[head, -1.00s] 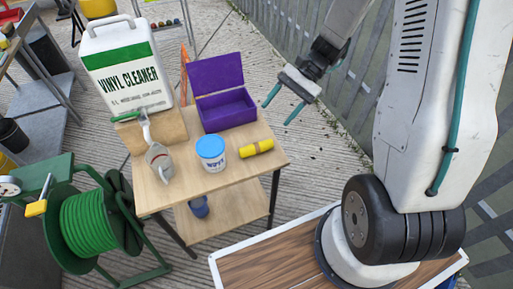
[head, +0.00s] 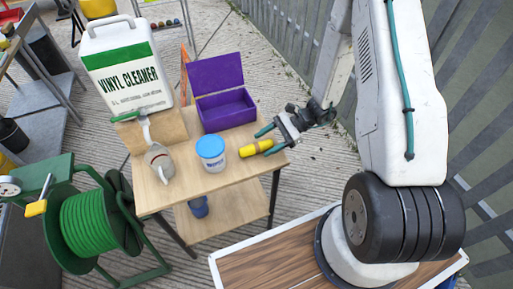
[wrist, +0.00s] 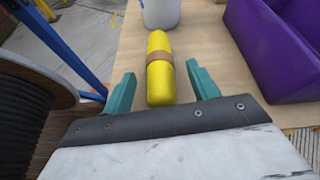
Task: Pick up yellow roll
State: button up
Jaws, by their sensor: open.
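The yellow roll (head: 256,148) lies on the wooden table near its right edge, beside the blue and white tub. It has a brown band around its middle. In the wrist view the yellow roll (wrist: 160,70) points away from me, its near end between the two teal fingers. My gripper (head: 264,141) is open at the table's right edge, its fingers on either side of the roll's near end. In the wrist view my gripper (wrist: 162,88) shows a gap between each finger and the roll. I cannot tell the exact height of the fingers over the table.
The tub (head: 211,153) stands just beyond the roll's far end. An open purple box (head: 226,110) sits behind it on the table (head: 190,190). A scoop (head: 159,162) and a large vinyl cleaner jug (head: 125,70) are to the left. A green hose reel (head: 88,222) stands at lower left.

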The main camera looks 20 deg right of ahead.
aim_at(256, 148)
jog(key=shift+x, duration=1.25)
jog(key=c, duration=1.1)
jog(key=shift+r, duration=0.1)
